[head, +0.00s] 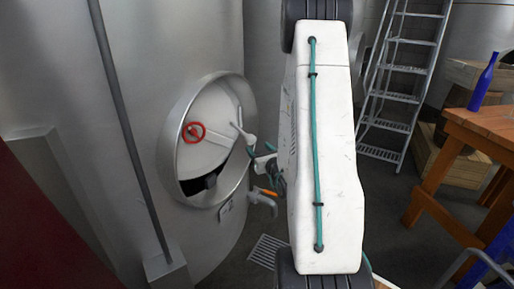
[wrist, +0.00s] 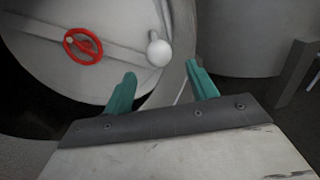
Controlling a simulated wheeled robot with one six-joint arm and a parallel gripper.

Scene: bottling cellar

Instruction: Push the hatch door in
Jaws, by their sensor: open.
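The hatch door (head: 210,110) is a pale round plate with a red handwheel (head: 193,132) and a crossbar. It sits at an angle inside the oval steel frame (head: 172,150) of a tank, with a dark gap below it. The wrist view shows the door (wrist: 50,20), its red handwheel (wrist: 83,46) and a white ball knob (wrist: 159,52) near its right edge. My gripper (wrist: 160,69) is open and empty, its teal fingers in front of the knob and the frame edge. I cannot tell whether they touch. In the head view my arm partly hides the gripper.
An orange-handled valve and pipe (head: 265,198) stick out of the tank below right of the hatch. A dark pole (head: 120,110) stands left of it. A ladder (head: 400,80) and a wooden table (head: 480,125) with a blue bottle (head: 483,82) are at the right.

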